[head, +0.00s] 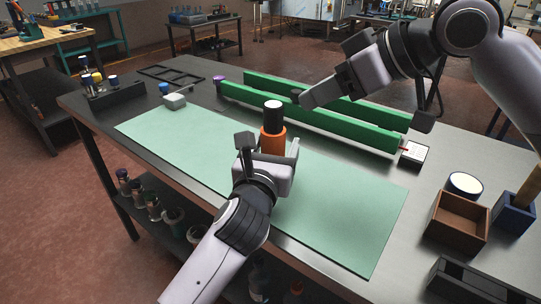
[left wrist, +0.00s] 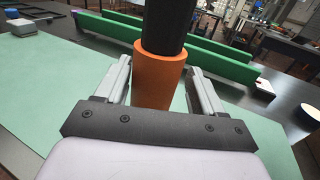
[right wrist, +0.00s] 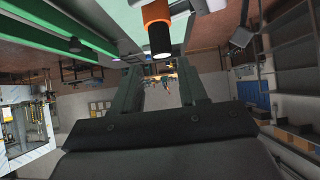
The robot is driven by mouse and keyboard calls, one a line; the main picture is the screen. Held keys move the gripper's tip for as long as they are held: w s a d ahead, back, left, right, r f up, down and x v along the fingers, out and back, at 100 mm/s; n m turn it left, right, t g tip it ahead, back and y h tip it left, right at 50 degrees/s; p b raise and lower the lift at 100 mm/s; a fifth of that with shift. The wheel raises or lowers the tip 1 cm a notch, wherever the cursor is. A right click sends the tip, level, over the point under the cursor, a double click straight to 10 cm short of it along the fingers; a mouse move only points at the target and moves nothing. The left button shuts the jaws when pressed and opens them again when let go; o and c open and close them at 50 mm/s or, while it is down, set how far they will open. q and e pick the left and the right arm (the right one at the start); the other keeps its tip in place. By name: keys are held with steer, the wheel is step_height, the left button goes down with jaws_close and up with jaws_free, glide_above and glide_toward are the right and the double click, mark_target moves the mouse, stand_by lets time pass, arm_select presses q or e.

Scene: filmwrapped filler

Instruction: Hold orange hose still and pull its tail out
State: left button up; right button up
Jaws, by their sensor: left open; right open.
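The orange hose (head: 272,141) stands upright over the green mat (head: 345,215) in the head view. Its black tail (head: 273,114) sticks up out of the top. In the left wrist view the orange hose (left wrist: 158,72) stands between the fingers of my open left gripper (left wrist: 160,85), with visible gaps on the sides. The fingers partly hide its lower part in the head view. My right gripper (head: 302,98) is up and to the right of the tail, apart from it, and open. The right wrist view shows the tail (right wrist: 161,38) beyond its empty fingers.
Two long green rails (head: 310,115) lie behind the hose, under my right gripper. A white block (head: 175,101) sits at the mat's left. A brown box (head: 459,217) and a blue box (head: 514,212) stand at the right. The mat's right half is clear.

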arm_select(q)
steer(key=shift+w+d, duration=0.1)
steer(key=shift+w, duration=0.4)
